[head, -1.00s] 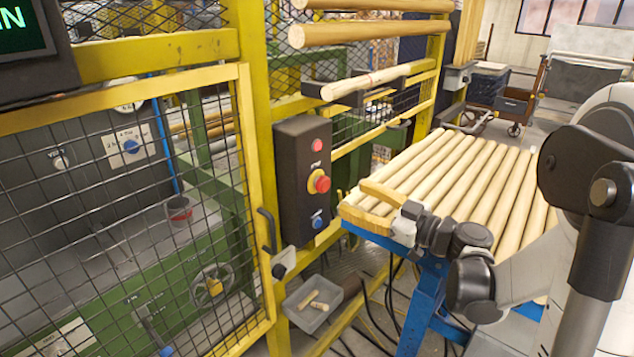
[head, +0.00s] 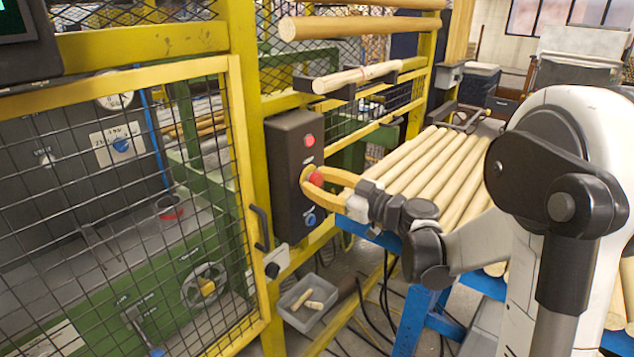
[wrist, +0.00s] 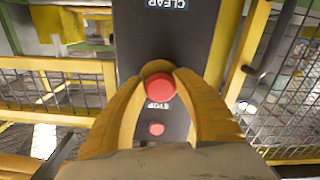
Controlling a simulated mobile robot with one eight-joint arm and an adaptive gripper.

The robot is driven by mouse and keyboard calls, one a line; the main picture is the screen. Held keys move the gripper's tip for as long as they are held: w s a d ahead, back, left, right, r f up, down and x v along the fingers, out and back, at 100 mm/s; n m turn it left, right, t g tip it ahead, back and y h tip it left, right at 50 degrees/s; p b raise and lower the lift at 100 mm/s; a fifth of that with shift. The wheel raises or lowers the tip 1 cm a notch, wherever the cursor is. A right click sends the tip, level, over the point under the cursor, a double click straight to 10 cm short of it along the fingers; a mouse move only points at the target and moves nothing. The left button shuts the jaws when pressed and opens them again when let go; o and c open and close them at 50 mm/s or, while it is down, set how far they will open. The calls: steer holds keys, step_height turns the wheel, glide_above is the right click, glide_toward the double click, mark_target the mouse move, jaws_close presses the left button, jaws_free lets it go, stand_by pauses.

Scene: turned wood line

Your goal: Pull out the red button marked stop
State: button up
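The red stop button (head: 316,179) is a mushroom head on a yellow surround, midway down a dark control box (head: 283,180). In the wrist view the red stop button (wrist: 160,87) sits between my two yellow fingertips, with the word STOP just below it. My gripper (head: 306,178) reaches in from the right, its fingers drawn in on either side of the button. In the wrist view my gripper (wrist: 161,77) shows no clear gap between the fingers and the head, so it looks shut on it. The button's stem is hidden.
A smaller red button (head: 309,140) is above and a blue button (head: 310,219) below on the same box. A yellow mesh gate (head: 235,180) stands at left. Wooden rods (head: 440,165) lie on a blue-framed rack to the right. A grey bin (head: 308,303) is below.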

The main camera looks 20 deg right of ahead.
jaws_close()
steer(key=shift+v, duration=0.85)
steer(key=o, duration=1)
jaws_free()
steer(key=shift+o, duration=0.2)
steer(key=v, duration=1.2)
